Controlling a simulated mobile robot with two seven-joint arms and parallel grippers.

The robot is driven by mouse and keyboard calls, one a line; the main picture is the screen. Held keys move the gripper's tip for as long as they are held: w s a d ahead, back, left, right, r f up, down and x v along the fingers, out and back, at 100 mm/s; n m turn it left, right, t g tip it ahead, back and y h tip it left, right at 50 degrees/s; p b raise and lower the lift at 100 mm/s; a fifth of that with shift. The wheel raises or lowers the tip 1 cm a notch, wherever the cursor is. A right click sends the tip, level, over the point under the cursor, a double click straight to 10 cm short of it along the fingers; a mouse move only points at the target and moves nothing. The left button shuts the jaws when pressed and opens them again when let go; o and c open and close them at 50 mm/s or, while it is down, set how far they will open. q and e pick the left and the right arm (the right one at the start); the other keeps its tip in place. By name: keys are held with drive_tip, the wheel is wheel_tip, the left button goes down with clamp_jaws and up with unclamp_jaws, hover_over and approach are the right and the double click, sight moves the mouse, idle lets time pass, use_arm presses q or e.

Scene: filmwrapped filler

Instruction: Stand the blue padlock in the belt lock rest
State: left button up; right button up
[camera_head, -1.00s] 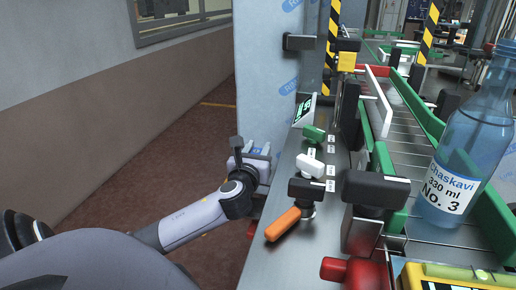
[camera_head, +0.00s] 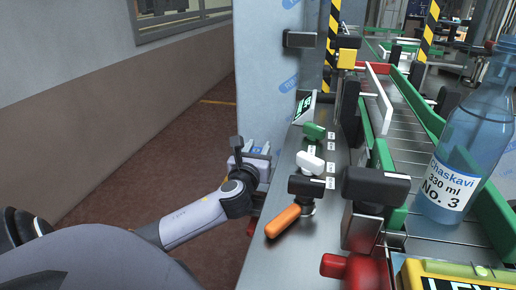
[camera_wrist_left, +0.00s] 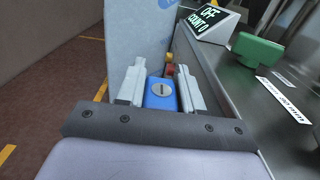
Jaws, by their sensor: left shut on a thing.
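In the head view, my left gripper (camera_head: 258,151) is at the left edge of the metal counter, beside the pale blue wrapped column; the padlock is mostly hidden there. A small red and yellow part (camera_wrist_left: 169,66) shows just beyond the padlock. I cannot make out the belt lock rest for certain. My right gripper is not in view.
The metal counter (camera_head: 288,241) carries a green knob (camera_head: 314,132), a white knob (camera_head: 309,162), a black knob (camera_head: 306,187) and an orange handle (camera_head: 283,221). A display (camera_wrist_left: 211,21) stands behind. A large bottle (camera_head: 462,150) is on the conveyor. The floor at left is clear.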

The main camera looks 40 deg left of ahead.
use_arm(q)
drive_tip(key=shift+f, duration=0.15)
drive_tip(key=o, duration=1.2)
drive_tip(key=shift+v, duration=3.6)
